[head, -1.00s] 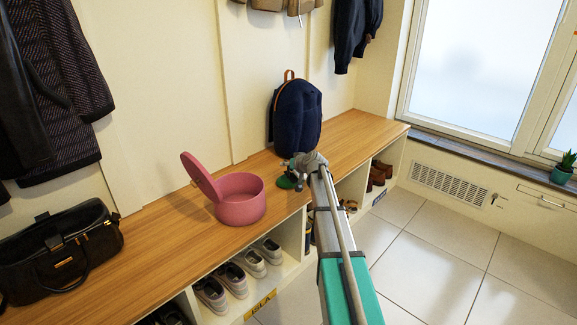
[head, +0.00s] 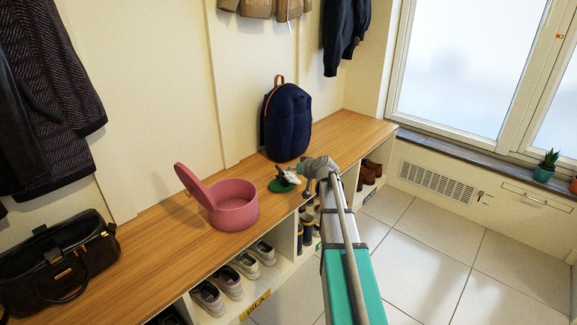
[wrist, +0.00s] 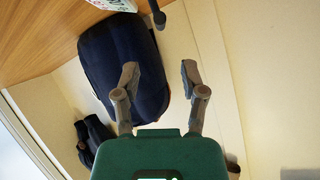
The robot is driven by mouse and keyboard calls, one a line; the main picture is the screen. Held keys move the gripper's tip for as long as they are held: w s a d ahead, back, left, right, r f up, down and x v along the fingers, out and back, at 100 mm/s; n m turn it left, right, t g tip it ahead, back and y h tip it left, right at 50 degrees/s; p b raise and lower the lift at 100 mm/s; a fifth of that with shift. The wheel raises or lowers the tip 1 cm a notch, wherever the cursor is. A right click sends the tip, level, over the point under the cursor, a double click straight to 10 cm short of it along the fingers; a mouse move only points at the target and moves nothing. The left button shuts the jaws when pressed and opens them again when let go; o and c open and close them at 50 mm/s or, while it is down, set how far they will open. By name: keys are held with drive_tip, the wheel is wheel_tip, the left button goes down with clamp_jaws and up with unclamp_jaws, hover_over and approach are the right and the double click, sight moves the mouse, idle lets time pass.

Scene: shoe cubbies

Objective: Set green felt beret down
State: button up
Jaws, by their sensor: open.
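The green felt beret (head: 281,186) lies on the wooden bench top in the head view, between the pink round box and the navy backpack. My gripper (head: 290,174) is just above and to the right of it, partly covering it. Whether they touch is hard to tell at this size. In the wrist view my gripper (wrist: 160,76) is open with nothing between its fingers. The beret cannot be made out in the wrist view.
The pink box (head: 235,207) stands open, its lid tilted up. The navy backpack (head: 287,122) stands behind my gripper. A black handbag (head: 58,262) is at the left. Cubbies below hold shoes (head: 228,282). Bare bench (head: 352,128) lies to the right of the backpack.

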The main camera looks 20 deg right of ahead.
drive_tip(key=shift+s+d+r, duration=0.1)
drive_tip(key=shift+s+r, duration=0.2)
drive_tip(key=shift+s, duration=0.25)
drive_tip(key=s+a+f+n+g, duration=0.1)
drive_tip(key=s+a+f+g, duration=0.25)
drive_tip(key=s+a, duration=0.45)
drive_tip(key=s+a+f+n+g, duration=0.1)
drive_tip(key=s+a+f+g, duration=0.4)
drive_tip(key=a, duration=0.6)
drive_tip(key=s+a+g+h, duration=0.1)
drive_tip(key=s+a, duration=0.1)
drive_tip(key=s, duration=0.6)
drive_tip(key=s+a+f+g+h, duration=0.1)
drive_tip(key=s+a+g, duration=0.1)
drive_tip(key=s, duration=0.6)
drive_tip(key=shift+s+a+f+h, duration=0.15)
drive_tip(key=shift+a+h, duration=0.25)
drive_tip(key=shift+a, duration=0.35)
drive_tip(key=shift+g, duration=0.25)
